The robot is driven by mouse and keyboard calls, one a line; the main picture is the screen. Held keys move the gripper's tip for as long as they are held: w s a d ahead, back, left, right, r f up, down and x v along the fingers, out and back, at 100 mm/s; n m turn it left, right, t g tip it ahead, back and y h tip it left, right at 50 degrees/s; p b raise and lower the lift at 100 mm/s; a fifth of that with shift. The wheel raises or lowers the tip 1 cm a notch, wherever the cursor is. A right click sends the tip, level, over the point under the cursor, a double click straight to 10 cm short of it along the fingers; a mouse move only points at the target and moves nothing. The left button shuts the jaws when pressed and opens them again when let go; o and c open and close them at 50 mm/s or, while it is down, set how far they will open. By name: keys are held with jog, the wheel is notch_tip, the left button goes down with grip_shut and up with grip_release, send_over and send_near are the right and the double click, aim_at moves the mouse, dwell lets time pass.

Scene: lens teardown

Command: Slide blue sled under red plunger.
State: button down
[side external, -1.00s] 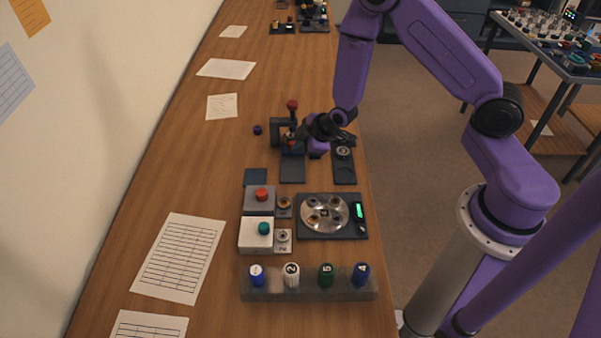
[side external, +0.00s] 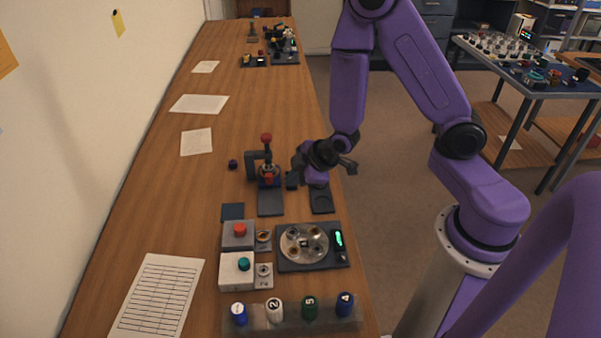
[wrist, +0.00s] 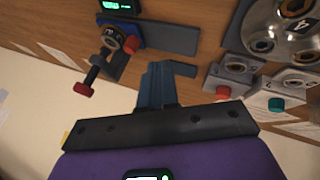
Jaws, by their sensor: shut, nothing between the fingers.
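The small press with a red-knobbed lever (side external: 266,138) stands mid-table in the side view; its lever also shows in the wrist view (wrist: 83,90). The red plunger (side external: 268,177) is low on the press front. The blue sled (side external: 269,184) sits at the press base, close below the plunger. In the wrist view, the blue sled (wrist: 125,28) lies at the end of a grey rail, with a round ring by the red plunger (wrist: 107,42). Whether they are exactly lined up I cannot tell. My gripper (side external: 292,181) is shut and empty, just right of the press.
The grey rail plate (side external: 271,203) runs toward the front from the press. A dark plate with a round recess (side external: 322,201) lies under my wrist. Button boxes (side external: 238,236), a round lens tray (side external: 305,243) and a rack of numbered bottles (side external: 290,322) stand nearer.

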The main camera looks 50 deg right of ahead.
jog(key=shift+v, duration=1.45)
jog(key=shift+a, duration=0.1)
jog(key=s+a+r+n+g+y, duration=0.15)
jog(key=s+a+r+g, duration=0.45)
jog(key=s, duration=0.6)
jog(key=s+d+r+h, duration=0.1)
jog(key=s+d+r, duration=0.1)
jog(key=s, duration=0.3)
jog(key=s+d+r+g+h, duration=0.1)
jog(key=s+d+r, duration=0.1)
jog(key=s+r, duration=0.3)
jog(key=shift+s+d+r, duration=0.25)
jog(key=shift+s+d, duration=0.1)
jog(key=shift+s, duration=0.2)
